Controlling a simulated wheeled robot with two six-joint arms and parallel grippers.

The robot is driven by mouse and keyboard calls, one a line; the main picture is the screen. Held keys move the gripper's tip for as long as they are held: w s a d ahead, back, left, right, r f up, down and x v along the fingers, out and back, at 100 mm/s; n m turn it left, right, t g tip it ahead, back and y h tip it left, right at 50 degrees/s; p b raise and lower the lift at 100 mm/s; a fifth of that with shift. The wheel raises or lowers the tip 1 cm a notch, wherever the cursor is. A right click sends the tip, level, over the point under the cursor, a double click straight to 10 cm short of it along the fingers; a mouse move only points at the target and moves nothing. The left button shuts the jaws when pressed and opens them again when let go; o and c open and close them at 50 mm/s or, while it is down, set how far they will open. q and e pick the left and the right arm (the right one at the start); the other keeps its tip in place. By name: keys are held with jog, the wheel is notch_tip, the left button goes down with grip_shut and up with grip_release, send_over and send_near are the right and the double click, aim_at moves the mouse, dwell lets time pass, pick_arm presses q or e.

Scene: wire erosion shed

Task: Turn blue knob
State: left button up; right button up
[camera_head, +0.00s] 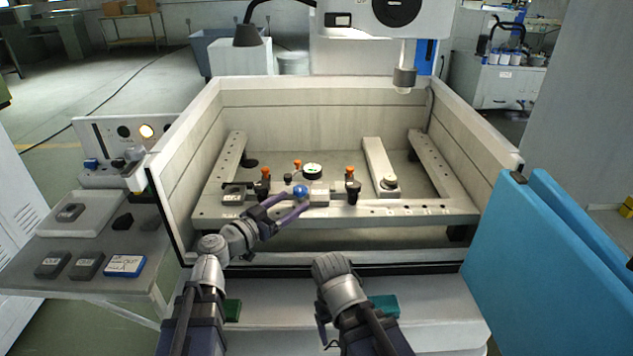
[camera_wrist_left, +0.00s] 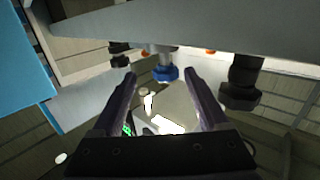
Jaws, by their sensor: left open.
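The blue knob (camera_head: 300,191) sits on the front rail of the fixture inside the open tank, between black knobs. My left gripper (camera_head: 291,204) reaches in over the tank's front edge and is open, its fingertips close to the knob. In the left wrist view the blue knob (camera_wrist_left: 165,73) shows just beyond and between the two open fingers (camera_wrist_left: 161,80), with nothing held. I cannot tell whether a finger touches it. My right arm (camera_head: 340,285) is folded low in front of the tank; its gripper is mostly hidden.
Black knobs (camera_head: 353,192) and a round gauge (camera_head: 312,171) stand near the blue knob. The tank wall (camera_head: 190,165) surrounds the fixture. A control panel (camera_head: 120,145) with another blue knob (camera_head: 91,164) is at left. Blue panels (camera_head: 535,265) stand at right.

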aim_at(305, 187)
pick_arm(q)
jog(key=shift+w+a+r+t, duration=0.1)
jog(key=shift+w+r+t, duration=0.25)
jog(key=shift+w, duration=0.1)
jog(key=x, duration=0.7)
jog(key=shift+w+d, duration=0.25)
jog(key=shift+c, duration=0.2)
grip_shut()
